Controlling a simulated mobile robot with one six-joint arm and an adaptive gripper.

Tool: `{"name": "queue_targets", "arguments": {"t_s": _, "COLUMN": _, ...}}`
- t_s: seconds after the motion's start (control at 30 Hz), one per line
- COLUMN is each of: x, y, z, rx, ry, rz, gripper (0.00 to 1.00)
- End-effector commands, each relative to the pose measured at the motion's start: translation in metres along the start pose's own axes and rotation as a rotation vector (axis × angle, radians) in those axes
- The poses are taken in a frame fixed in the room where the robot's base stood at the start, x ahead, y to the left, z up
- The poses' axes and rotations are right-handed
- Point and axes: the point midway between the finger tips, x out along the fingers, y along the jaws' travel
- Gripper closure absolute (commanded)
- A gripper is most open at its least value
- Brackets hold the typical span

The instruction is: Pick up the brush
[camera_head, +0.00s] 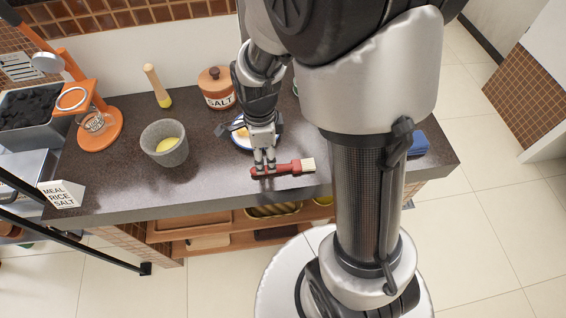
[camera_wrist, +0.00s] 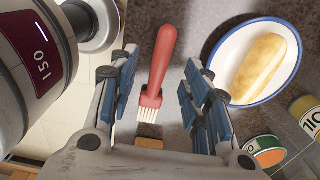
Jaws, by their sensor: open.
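The brush (camera_head: 285,168) has a red handle and pale bristles. It lies flat near the front edge of the dark counter (camera_head: 215,193), bristles to the right. In the wrist view the brush (camera_wrist: 160,70) lies between the two blue-padded fingers, bristles toward the palm. My gripper (camera_head: 264,166) points down over the handle and is open, with nothing held. In the wrist view my gripper (camera_wrist: 160,78) has a gap on both sides of the brush. I cannot tell the exact height of the fingertips above the counter.
A white blue-rimmed dish (camera_wrist: 237,88) holding a pale oblong food is close beside my gripper. A blue object (camera_head: 418,143) is at the right.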

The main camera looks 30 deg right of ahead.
Motion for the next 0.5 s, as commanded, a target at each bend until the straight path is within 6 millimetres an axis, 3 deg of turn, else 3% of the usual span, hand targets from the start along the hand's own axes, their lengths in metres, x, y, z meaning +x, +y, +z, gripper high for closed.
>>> {"name": "queue_targets", "arguments": {"t_s": 0.27, "x": 0.018, "y": -0.001, "z": 0.0, "rx": 0.0, "ry": 0.0, "rz": 0.0, "gripper": 0.56}}
{"name": "queue_targets", "arguments": {"t_s": 0.5, "x": 0.054, "y": -0.003, "z": -0.001, "rx": -0.001, "ry": 0.001, "rz": 0.003, "gripper": 0.56}}
